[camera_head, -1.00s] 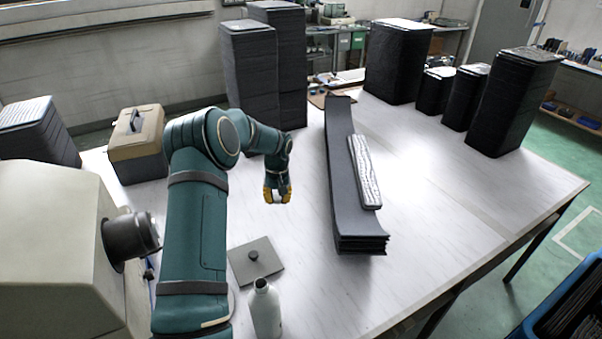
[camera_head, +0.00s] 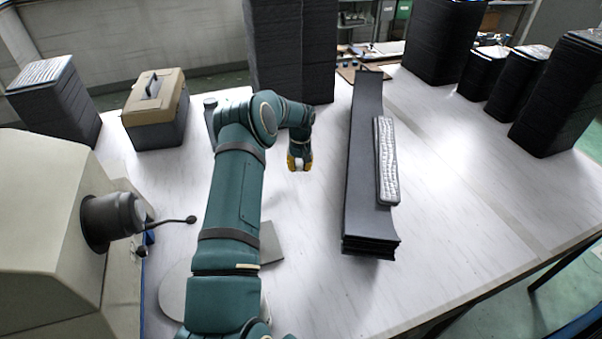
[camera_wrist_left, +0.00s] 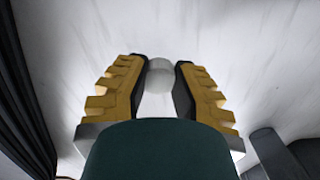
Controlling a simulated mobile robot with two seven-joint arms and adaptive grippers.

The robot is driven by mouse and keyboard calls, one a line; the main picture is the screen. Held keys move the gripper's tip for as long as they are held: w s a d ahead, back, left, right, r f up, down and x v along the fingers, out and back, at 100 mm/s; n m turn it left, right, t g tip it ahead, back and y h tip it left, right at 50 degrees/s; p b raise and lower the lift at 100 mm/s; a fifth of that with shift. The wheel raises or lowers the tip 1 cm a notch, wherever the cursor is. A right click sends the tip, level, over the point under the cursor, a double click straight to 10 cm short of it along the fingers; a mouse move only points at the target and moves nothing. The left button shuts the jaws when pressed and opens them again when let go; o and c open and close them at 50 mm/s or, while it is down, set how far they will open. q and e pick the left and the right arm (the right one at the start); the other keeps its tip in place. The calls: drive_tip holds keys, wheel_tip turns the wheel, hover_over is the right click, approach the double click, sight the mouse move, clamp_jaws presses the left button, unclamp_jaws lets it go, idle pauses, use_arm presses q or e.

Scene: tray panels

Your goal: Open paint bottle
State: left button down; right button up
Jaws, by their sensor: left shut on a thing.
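My left gripper (camera_head: 300,163) is shut on a small round white cap, held between its yellow-and-black fingers out over the white table (camera_head: 310,290). In the left wrist view the cap (camera_wrist_left: 160,74) sits between the fingertips of the left gripper (camera_wrist_left: 161,77). The white paint bottle, seen upright with a narrow neck near the table's front a second ago, is now hidden, or nearly so, behind my left forearm. My right gripper is not in view.
A stack of long dark panels (camera_head: 362,160) with a pale ribbed piece (camera_head: 386,160) on it lies right of the gripper. Tall dark stacks (camera_head: 290,50) stand behind. A beige-topped case (camera_head: 155,105) is at left. A grey plate (camera_head: 270,245) lies partly behind my arm.

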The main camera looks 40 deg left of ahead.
sight(300, 178)
use_arm(q)
wheel_tip(300, 178, down, 3)
drive_tip(key=shift+f, duration=0.45)
drive_tip(key=shift+r, duration=0.1)
drive_tip(key=shift+b, duration=0.3)
drive_tip(key=c, duration=0.9)
unclamp_jaws()
drive_tip(key=shift+f, duration=0.2)
